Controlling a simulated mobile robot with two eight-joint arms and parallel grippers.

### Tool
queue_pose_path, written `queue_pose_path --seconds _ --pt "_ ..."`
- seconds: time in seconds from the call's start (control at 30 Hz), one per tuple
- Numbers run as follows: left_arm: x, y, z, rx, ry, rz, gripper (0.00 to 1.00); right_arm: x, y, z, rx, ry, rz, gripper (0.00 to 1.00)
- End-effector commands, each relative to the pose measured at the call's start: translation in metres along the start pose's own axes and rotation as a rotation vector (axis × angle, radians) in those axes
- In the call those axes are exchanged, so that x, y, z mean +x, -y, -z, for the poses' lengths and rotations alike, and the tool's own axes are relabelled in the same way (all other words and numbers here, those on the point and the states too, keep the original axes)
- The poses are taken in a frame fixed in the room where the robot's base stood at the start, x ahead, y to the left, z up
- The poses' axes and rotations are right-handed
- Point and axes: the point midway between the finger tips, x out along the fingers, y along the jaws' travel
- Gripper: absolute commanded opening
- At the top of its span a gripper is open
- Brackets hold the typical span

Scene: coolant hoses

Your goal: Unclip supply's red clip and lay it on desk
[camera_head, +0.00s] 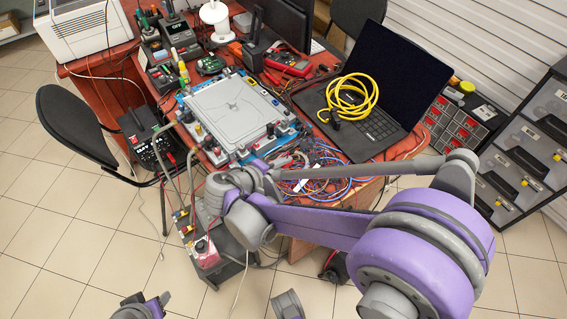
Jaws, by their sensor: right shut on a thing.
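My right arm comes in from the right, and its grey wrist and right gripper (207,218) hang over the near left side of the desk (357,190). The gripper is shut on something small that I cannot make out. Grey supply and return hoses (171,127) run from the grey cold plate (228,106) on the desk down past its left side. I cannot pick out the red clip for certain; it is tiny or hidden by my wrist. Only a piece of my left arm shows at the bottom edge, without its gripper.
A coolant unit with a reddish reservoir (206,253) stands on the floor below my right wrist. Tangled wires (318,170), a laptop (375,95) with a yellow cable coil (347,97), a multimeter (288,63) and tools crowd the desk. A black chair (72,130) is at left.

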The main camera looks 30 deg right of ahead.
Motion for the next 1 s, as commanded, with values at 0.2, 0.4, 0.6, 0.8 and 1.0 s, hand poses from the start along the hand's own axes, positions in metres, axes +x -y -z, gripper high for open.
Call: queue_pose_path --seconds 0.2,0.4,0.6,0.8,1.0 --pt "0.018 0.000 -0.009 0.000 0.006 0.000 0.50 0.012 0.020 0.000 -0.001 0.001 0.002 0.00" --pt "0.036 0.000 -0.017 0.000 0.013 0.000 0.50 0.023 0.040 0.000 -0.001 0.002 0.002 0.00" --pt "0.046 0.000 -0.021 0.000 0.017 0.000 0.50 0.030 0.052 0.000 0.000 0.002 0.002 0.00" --pt "0.047 0.000 -0.022 0.000 0.017 0.000 0.50 0.030 0.052 0.000 0.001 0.001 0.002 0.00" --pt "0.046 0.000 -0.021 0.000 0.017 0.000 0.50 0.030 0.052 0.000 0.001 0.001 0.002 0.34"
